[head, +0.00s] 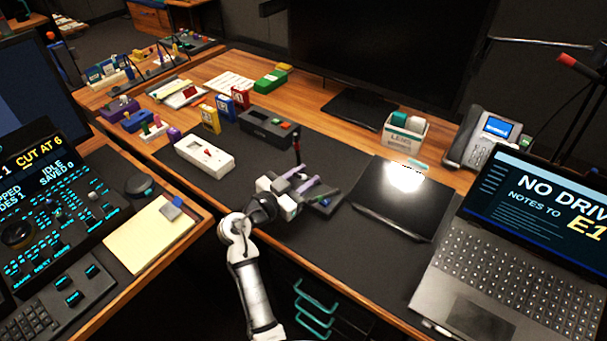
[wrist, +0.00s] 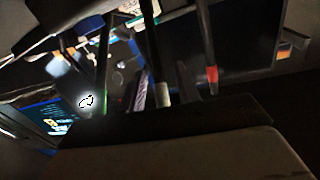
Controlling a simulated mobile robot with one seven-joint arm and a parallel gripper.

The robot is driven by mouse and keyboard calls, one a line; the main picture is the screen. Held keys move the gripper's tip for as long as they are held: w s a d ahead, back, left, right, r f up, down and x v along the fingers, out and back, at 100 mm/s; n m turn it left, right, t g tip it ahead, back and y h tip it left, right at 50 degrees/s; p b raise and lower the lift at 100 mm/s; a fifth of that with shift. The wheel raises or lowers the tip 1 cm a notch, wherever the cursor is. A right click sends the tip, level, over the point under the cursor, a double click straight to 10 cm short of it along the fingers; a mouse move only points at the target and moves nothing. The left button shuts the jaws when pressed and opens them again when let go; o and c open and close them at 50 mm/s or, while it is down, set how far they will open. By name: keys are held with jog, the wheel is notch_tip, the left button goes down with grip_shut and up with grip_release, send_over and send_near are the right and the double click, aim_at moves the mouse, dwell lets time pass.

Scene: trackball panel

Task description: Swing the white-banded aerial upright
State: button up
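A thin black aerial with a red band (head: 297,150) stands up behind my gripper. In the wrist view, a white-banded aerial (wrist: 162,92) slants close ahead, left of the red-banded aerial (wrist: 211,76). A third aerial, with green (wrist: 103,97), shows further left. The white-banded aerial is not clear in the head view.
A glossy black tablet (head: 400,200) lies right of the device. A white box with a switch (head: 204,158) and a dark grey box with buttons (head: 268,128) stand behind left. The laptop (head: 520,240) is at the right. The mat's front left is mostly clear.

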grip_shut()
